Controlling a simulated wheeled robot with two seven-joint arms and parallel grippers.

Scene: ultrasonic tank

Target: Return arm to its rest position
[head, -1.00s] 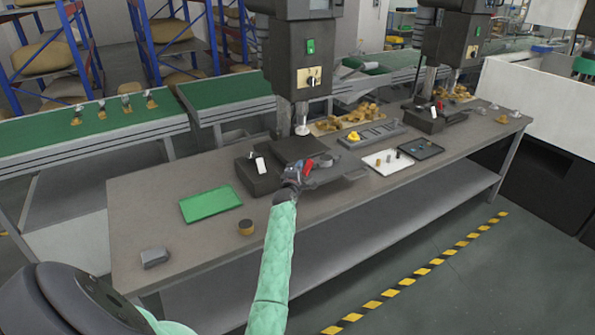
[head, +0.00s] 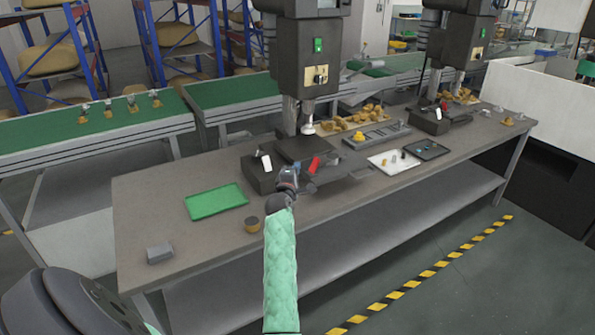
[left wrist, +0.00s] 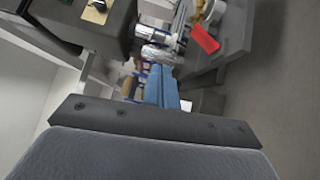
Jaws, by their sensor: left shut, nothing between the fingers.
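My left gripper (head: 288,176) is over the front part of the grey workbench (head: 150,200), just in front of the black machine base. Its arm, in a green sleeve, comes up from the bottom of the head view. In the left wrist view the blue fingers (left wrist: 161,88) are together with nothing held. My right gripper does not show in either view.
A black press (head: 308,65) with a red handle (head: 314,164) stands just beyond the gripper. A green tray (head: 216,201), a small round brown-topped part (head: 252,224) and a grey block (head: 160,254) lie to the left. A white tray (head: 393,162) lies right.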

